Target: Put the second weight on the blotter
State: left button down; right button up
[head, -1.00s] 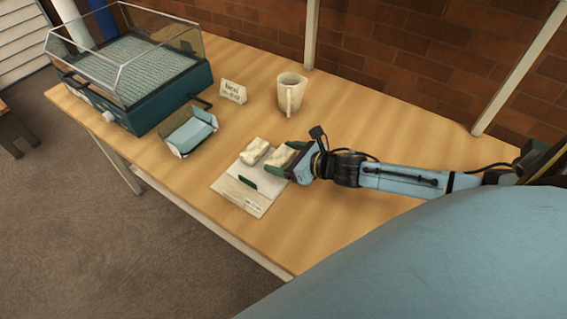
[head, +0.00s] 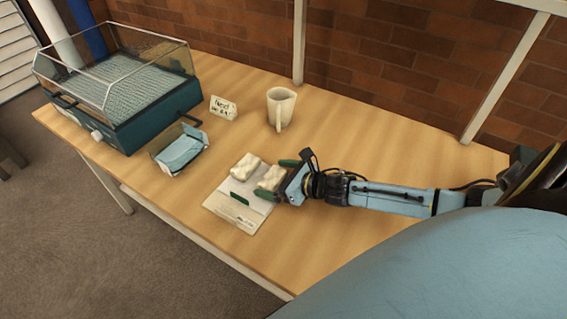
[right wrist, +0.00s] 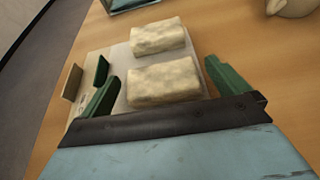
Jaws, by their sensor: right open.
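Two cream, lumpy block-shaped weights lie side by side on the pale blotter (head: 226,212). The far weight (head: 246,173) lies to the left in the head view and also shows in the right wrist view (right wrist: 157,36). The near weight (head: 270,178) is beside my right gripper (head: 277,179). In the right wrist view this near weight (right wrist: 163,80) lies between the spread green fingers, with a visible gap on the right. My right gripper is open. My left gripper is not in view.
A blue-lined open box (head: 181,150) stands left of the blotter. A teal case with a clear cover (head: 125,90) fills the table's far left. A small sign (head: 222,107) and a cream jug (head: 281,108) stand behind. The table right of the jug is clear.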

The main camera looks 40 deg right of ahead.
jog(key=p+v, duration=0.1)
jog(key=v, duration=1.1)
jog(key=shift+r, duration=0.1)
